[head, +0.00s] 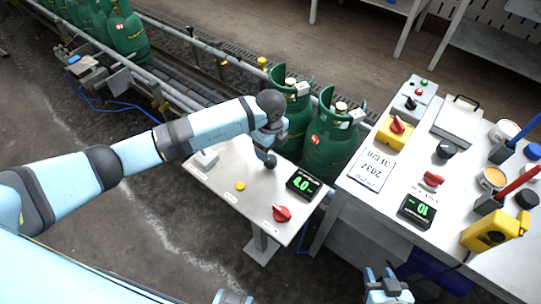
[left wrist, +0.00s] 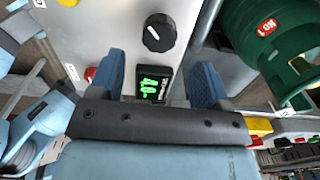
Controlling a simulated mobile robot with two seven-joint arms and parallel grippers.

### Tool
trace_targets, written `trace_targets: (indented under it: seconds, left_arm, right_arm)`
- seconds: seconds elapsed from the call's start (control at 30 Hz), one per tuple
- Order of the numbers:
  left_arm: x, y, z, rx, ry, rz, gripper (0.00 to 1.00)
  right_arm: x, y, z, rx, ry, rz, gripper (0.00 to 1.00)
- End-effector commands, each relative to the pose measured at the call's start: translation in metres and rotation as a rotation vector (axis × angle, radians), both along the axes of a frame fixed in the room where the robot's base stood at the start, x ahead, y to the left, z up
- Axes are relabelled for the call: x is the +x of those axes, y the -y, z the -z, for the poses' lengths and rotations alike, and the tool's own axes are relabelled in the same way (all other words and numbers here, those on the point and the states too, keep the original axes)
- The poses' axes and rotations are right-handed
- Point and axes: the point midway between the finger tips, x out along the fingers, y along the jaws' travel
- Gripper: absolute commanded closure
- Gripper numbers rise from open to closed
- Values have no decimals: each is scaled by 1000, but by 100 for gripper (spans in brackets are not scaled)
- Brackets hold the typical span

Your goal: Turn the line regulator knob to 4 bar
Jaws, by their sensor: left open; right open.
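The regulator knob (left wrist: 158,32) is black and round with a white pointer line, on the light grey panel (head: 222,190). Beside it the small display (head: 303,184) reads 4.0 in green; it also shows between my fingers in the left wrist view (left wrist: 155,86). My left gripper (left wrist: 158,62) is open, its blue fingers apart. The knob is beyond the fingertips in that view and I see no grip on it. In the head view the dark knob (head: 269,159) is partly hidden by my left wrist. My right gripper (head: 388,286) is open and empty at the bottom.
The panel also bears a yellow button (head: 240,185) and a red knob (head: 281,213). Green gas cylinders (head: 331,138) stand right behind it. The right bench (head: 350,205) holds another display (head: 416,209) reading 10, a red knob (head: 433,179) and a yellow device (head: 490,234).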

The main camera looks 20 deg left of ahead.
Motion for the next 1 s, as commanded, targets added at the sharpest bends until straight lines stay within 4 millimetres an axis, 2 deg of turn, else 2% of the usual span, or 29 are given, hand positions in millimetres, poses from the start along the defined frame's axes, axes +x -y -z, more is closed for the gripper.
trace_targets:
  seconds: [0.1,0.2,0.4,1.0]
  left_arm:
    - [1,0,-28,0,3,2,29]
    - [0,0,-47,-1,2,1,29]
    - [0,0,-71,0,1,1,29]
    - [0,0,-76,-2,-2,1,29]
  right_arm:
    - [0,0,1,1,2,0,60]
    - [0,0,2,1,2,0,60]
    - [0,0,4,0,1,0,60]
    - [0,0,6,-1,-3,0,60]
